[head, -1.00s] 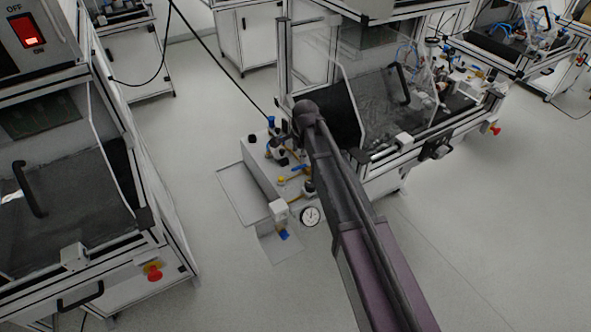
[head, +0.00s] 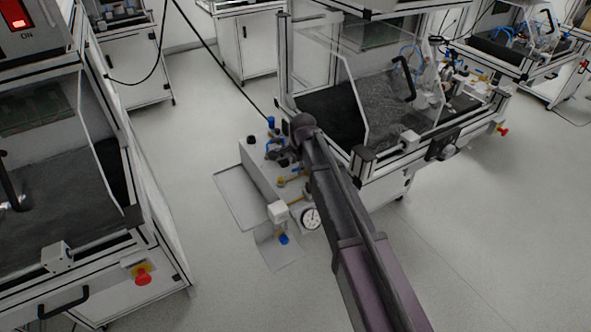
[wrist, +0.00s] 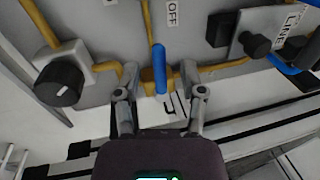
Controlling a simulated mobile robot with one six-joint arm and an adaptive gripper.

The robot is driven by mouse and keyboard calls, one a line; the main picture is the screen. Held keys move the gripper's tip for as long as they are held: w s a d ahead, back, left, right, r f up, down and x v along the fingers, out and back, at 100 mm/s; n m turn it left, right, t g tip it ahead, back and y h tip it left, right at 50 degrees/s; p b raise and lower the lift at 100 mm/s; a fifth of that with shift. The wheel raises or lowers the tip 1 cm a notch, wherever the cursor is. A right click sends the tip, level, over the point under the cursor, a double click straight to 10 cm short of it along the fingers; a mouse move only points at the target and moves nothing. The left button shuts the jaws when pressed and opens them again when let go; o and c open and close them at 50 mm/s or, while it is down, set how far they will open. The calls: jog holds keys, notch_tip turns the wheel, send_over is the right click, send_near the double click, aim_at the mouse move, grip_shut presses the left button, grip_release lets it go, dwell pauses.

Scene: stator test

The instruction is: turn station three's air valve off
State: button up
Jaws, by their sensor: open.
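In the wrist view a blue valve lever (wrist: 160,70) sits on a brass-yellow valve body (wrist: 148,76) in a yellow pipe line. The lever points up in the picture, across the sideways pipe run, with its upper end below a label reading OFF (wrist: 172,12). My gripper (wrist: 160,92) is open, with one finger on each side of the lever's lower part. I see a gap on both sides; whether the fingers reach the lever's depth I cannot tell. In the head view my arm covers part of the valve panel (head: 252,166) beside the station cabinet, and the gripper is hard to make out.
A black knob (wrist: 60,82) is left of the lever. A second blue lever (wrist: 292,68) and another black knob (wrist: 256,45) are on the right, near a LINE label. In the head view a pressure gauge (head: 311,218) is close beside my arm. Open floor (head: 470,240) lies at right.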

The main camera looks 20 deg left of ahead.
jog(key=shift+f, duration=0.3)
jog(key=shift+c, duration=0.2)
grip_shut()
jog(key=shift+d+n, duration=0.1)
jog(key=shift+n, duration=0.3)
jog(key=shift+o, duration=0.2)
grip_release()
jog(key=shift+r, duration=0.2)
